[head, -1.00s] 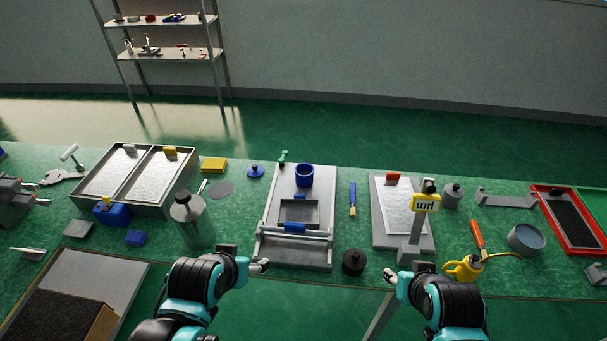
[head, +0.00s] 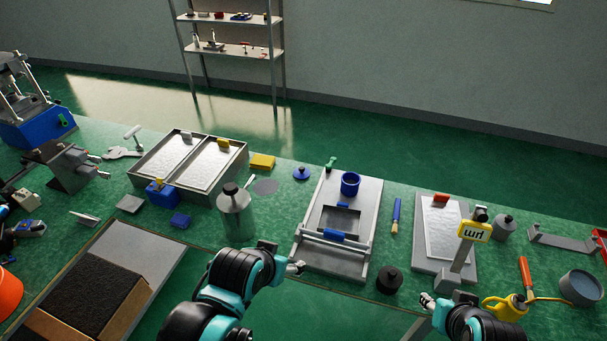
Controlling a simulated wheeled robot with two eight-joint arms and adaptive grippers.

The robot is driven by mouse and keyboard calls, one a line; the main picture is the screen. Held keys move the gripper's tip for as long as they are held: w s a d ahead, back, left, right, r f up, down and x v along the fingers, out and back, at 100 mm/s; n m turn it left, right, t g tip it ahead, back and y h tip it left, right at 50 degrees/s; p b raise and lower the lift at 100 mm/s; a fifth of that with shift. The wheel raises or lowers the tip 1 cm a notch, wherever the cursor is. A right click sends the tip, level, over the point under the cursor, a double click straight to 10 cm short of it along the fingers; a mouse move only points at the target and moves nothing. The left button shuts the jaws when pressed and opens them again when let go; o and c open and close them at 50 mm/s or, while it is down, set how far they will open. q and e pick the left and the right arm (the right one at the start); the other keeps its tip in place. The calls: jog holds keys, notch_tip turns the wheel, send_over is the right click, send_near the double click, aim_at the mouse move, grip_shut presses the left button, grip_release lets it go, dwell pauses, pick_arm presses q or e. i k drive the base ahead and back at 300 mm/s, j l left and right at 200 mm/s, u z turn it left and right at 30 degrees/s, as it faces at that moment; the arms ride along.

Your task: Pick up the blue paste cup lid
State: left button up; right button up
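The blue paste cup lid (head: 301,173), a small round blue disc with a knob, lies on the green bench behind and left of the grey press fixture. The open blue cup (head: 350,183) stands on the fixture's back part, right of the lid. My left gripper (head: 297,268) is at the fixture's front left corner, well in front of the lid and apart from it. My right gripper (head: 428,300) is at the bench's front edge, right of a black knobbed weight. Both grippers look empty, but their fingers are too small to judge.
The grey fixture (head: 328,263) fills the middle. A yellow block (head: 262,161) and a green-handled tool (head: 330,163) are near the lid. A blue-handled brush (head: 396,214) lies right of the fixture.

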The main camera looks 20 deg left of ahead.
aim_at(301, 173)
jog(key=i+j+z, duration=0.15)
jog(key=j, duration=0.2)
jog(key=i+j+z, duration=0.15)
jog(key=j, duration=0.25)
jog(key=j+z, duration=0.1)
jog(key=j, duration=0.25)
jog(key=i+j+z, duration=0.15)
jog(key=j, duration=0.3)
